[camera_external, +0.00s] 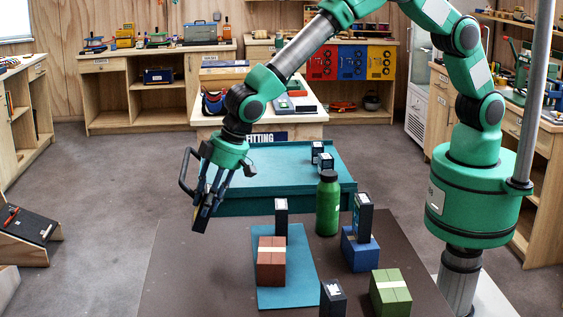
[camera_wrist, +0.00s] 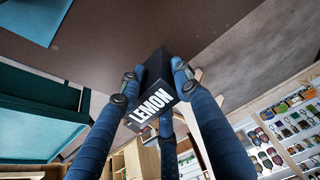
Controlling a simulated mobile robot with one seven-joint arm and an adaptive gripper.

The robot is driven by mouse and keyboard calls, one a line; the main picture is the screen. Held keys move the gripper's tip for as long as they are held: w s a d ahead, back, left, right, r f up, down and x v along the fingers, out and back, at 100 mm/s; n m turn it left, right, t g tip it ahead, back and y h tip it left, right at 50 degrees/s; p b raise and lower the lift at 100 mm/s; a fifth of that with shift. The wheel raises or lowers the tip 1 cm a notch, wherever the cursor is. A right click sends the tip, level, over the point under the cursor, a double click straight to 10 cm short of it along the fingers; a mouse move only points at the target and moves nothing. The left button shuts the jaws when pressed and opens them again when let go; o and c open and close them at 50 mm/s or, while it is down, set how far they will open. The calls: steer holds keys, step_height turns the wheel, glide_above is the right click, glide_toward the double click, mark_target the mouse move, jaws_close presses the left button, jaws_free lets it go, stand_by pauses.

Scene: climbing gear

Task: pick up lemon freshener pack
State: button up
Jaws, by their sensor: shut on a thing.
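The lemon freshener pack (camera_wrist: 155,95) is a dark box with "LEMON" in white letters on the face toward the wrist camera. My gripper (camera_wrist: 153,80) is shut on it, with blue fingers at its left and right sides and another finger below it in the wrist view. In the external view my gripper (camera_external: 203,207) hangs at the left, near the left edge of the brown table. The pack (camera_external: 201,220) is tilted there, partly covered by the fingers, and appears held above the table level.
The brown table (camera_external: 190,280) holds a teal mat (camera_external: 304,265), a brown box (camera_external: 271,262), a blue box (camera_external: 360,254), a green box (camera_external: 390,293), a green bottle (camera_external: 327,208) and several dark packs (camera_external: 281,218). A teal platform (camera_external: 285,175) stands behind. The table's left part is clear.

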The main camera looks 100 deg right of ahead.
steer(key=shift+r, duration=1)
